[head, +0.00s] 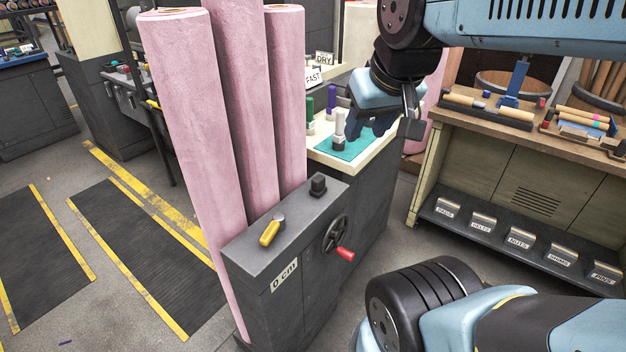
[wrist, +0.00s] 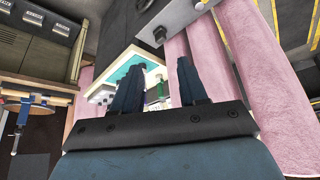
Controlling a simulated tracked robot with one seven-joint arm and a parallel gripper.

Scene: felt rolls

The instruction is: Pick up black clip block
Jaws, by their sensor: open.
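The black clip block (head: 318,185) stands upright on the top of the grey cabinet (head: 262,236), near its far end. In the wrist view a small dark shape, probably the same block (wrist: 159,33), shows on the grey cabinet beyond the fingertips. My gripper (head: 370,128) is above the pale table with the teal mat, behind and to the right of the block. It also shows in the wrist view (wrist: 160,62), with its two fingers apart and nothing between them.
Tall pink rolls (head: 232,90) stand close behind. A wooden bench (head: 480,140) is at right.

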